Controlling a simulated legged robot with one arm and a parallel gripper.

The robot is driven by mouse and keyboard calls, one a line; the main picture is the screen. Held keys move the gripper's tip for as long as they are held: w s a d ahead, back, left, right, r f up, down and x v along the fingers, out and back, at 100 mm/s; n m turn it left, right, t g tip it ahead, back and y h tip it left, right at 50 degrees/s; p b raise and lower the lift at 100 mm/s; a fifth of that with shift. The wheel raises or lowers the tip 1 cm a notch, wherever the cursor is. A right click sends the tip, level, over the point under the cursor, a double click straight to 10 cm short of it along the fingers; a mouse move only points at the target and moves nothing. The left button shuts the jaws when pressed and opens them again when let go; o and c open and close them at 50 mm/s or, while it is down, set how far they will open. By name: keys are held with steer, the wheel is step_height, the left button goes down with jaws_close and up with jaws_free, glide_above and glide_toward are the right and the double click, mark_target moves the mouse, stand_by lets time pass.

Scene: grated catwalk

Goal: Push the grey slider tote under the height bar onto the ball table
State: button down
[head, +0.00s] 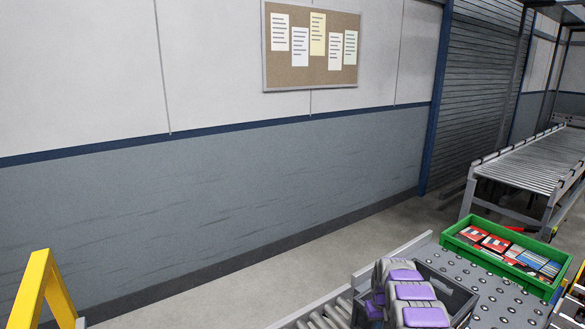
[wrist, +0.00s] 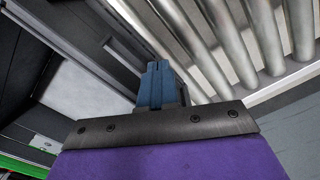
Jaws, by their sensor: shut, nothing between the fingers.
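The dark grey tote (head: 460,301) is at the lower right of the head view, partly hidden behind my purple-and-grey arm. It appears to sit where the rollers meet the ball table (head: 510,309). In the wrist view, dark grey walls, probably the tote's (wrist: 88,52), fill the left side. My gripper (wrist: 157,72) has blue fingers, shut and empty, beside these walls and near the rollers. Whether it touches the tote is unclear. The fingertips are not distinguishable in the head view. A yellow frame (head: 42,288) stands at lower left; I cannot tell whether it is the height bar.
Metal rollers (wrist: 215,35) run alongside my gripper. A green tote (head: 483,262) with books and boxes stands on the ball table beyond the grey tote. Another roller conveyor (head: 530,165) stands farther back right. A wall with a notice board (head: 312,48) runs behind; bare floor lies before it.

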steer(key=shift+f, duration=0.75)
steer(key=shift+s+a, duration=0.1)
steer(key=shift+a, duration=0.1)
steer(key=s+a, duration=0.1)
steer(key=a, duration=0.1)
steer(key=shift+s+a+p, duration=0.3)
steer(key=shift+s+p, duration=0.05)
steer(key=shift+s, duration=0.05)
steer(key=shift+r, duration=0.15)
step_height(320, 180, up, 8)
steer(key=p, duration=0.2)
stand_by(0.5)
